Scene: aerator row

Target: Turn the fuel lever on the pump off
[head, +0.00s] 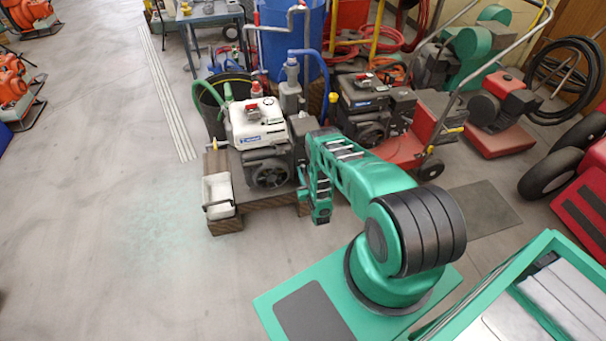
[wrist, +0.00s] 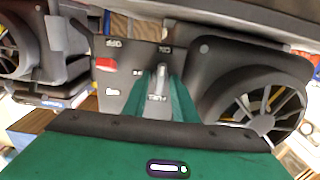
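The pump (head: 258,125) has a white top and a dark engine and stands on a wooden pallet. In the wrist view a grey control plate (wrist: 112,90) carries a red switch (wrist: 120,63) and printed labels, including OFF and FUEL. The grey fuel lever (wrist: 160,76) stands out from the plate, right of the red switch. My gripper (wrist: 160,88) has its two green fingers either side of the lever, with a narrow gap between them. Whether either finger touches the lever is unclear. In the head view my arm hides the fingers and lever.
A round dark housing with a slotted cover (wrist: 265,95) is close right of my fingers. A red wheeled machine (head: 405,140) stands right of the pump.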

